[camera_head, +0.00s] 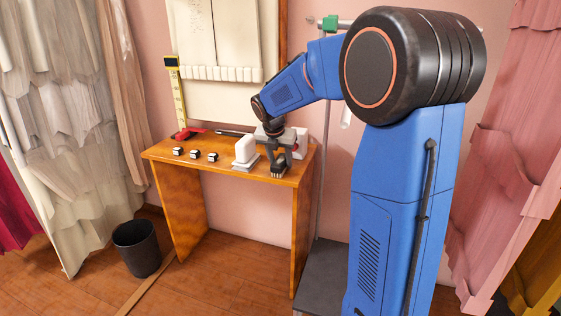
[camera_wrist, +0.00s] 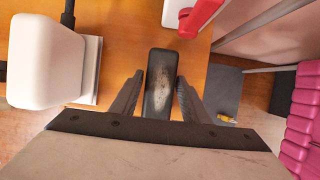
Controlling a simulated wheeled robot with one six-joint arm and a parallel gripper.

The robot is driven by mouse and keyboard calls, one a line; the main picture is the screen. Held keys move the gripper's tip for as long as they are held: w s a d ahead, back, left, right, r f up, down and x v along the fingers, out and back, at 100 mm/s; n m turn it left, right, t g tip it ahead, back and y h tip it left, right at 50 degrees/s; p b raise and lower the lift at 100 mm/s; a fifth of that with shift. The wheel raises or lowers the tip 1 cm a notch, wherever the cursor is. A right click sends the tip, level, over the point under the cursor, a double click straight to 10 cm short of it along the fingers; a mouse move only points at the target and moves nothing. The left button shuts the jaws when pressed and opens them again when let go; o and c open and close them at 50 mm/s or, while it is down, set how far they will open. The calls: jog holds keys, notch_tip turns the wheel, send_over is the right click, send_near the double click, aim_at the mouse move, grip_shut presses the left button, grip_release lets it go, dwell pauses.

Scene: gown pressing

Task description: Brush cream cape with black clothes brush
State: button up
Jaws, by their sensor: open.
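A black, worn-looking oblong object, which looks like the clothes brush (camera_wrist: 160,82), lies on the orange wooden table (camera_head: 222,167) near its right end. My gripper (camera_head: 278,171) is low over that end of the table. In the wrist view my gripper's fingers (camera_wrist: 160,88) stand apart on either side of the brush, with a narrow gap showing at each side. In the head view the gripper mostly hides the brush. A cream panel with a pleated lower band (camera_head: 220,45) hangs on the wall behind the table. Cream tiered cloth (camera_head: 65,120) also hangs at left; I cannot tell which is the cape.
A white block on a pale base (camera_head: 245,150) stands just left of my gripper; it is large in the wrist view (camera_wrist: 45,60). A red-and-white item (camera_wrist: 198,15) is close by. Several small dark-and-white pieces (camera_head: 195,154) sit left. A black bin (camera_head: 136,248) stands on the floor.

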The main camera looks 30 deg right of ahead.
aim_at(280, 159)
jog(key=shift+r, duration=0.4)
dwell(0.3)
jog(key=c, duration=0.8)
jog(key=shift+c, duration=0.2)
jog(key=shift+r, duration=3.05)
